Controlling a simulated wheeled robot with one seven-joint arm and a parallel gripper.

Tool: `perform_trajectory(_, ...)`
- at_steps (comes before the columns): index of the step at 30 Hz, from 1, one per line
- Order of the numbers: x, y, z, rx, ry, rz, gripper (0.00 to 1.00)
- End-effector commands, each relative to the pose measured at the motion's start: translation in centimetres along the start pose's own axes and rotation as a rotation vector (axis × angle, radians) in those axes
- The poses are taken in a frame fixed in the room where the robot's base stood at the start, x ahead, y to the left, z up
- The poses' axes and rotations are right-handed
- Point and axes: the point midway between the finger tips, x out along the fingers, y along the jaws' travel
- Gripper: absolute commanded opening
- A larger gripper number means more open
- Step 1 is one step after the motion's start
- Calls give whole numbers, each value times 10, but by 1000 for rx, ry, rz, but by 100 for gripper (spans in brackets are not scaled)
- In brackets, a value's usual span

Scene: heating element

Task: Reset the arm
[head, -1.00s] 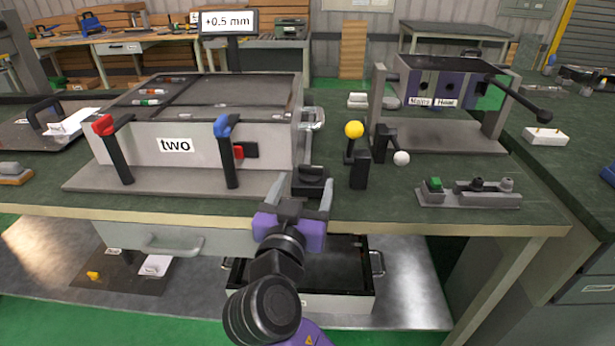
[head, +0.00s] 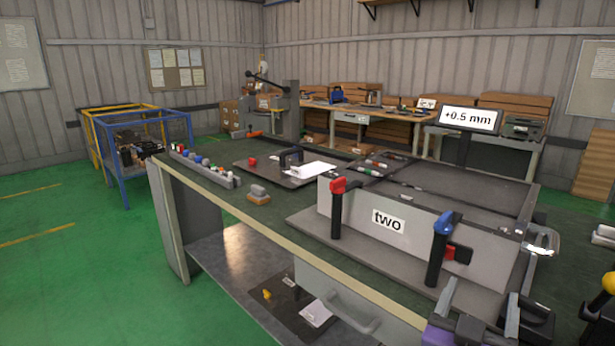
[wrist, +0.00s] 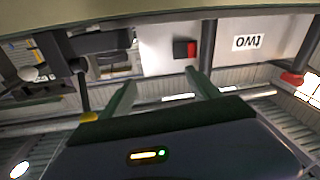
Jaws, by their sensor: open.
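Beyond the fingers is the grey box labelled "two" (head: 362,216), with a red-topped lever (head: 338,206) and a blue-topped lever (head: 441,246). A red switch on a black block (head: 457,254) sits beside the blue-topped lever; it shows in the wrist view (wrist: 186,49). The gripper appears apart from the box.
The green-topped table (head: 218,205) runs to the left, with a dark plate with a handle (head: 272,176), a row of small parts (head: 203,165) and a display reading "+0.5 mm" (head: 470,119). Open green floor (head: 80,275) lies left. A yellow knob (head: 609,281) is cut off at the right edge.

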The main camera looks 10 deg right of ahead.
Motion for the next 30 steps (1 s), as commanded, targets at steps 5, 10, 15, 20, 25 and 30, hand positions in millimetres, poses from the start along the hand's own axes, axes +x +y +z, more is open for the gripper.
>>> perform_trajectory(5,-29,-39,22,-76,38,-262,71)
perform_trajectory(10,-77,-57,53,-104,67,-480,71)
perform_trajectory(15,-137,-52,81,-84,85,-655,71)
perform_trajectory(20,-188,-30,98,-33,84,-754,71)
perform_trajectory(25,-233,7,109,29,55,-803,71)
perform_trajectory(30,-270,49,119,81,-10,-810,71)
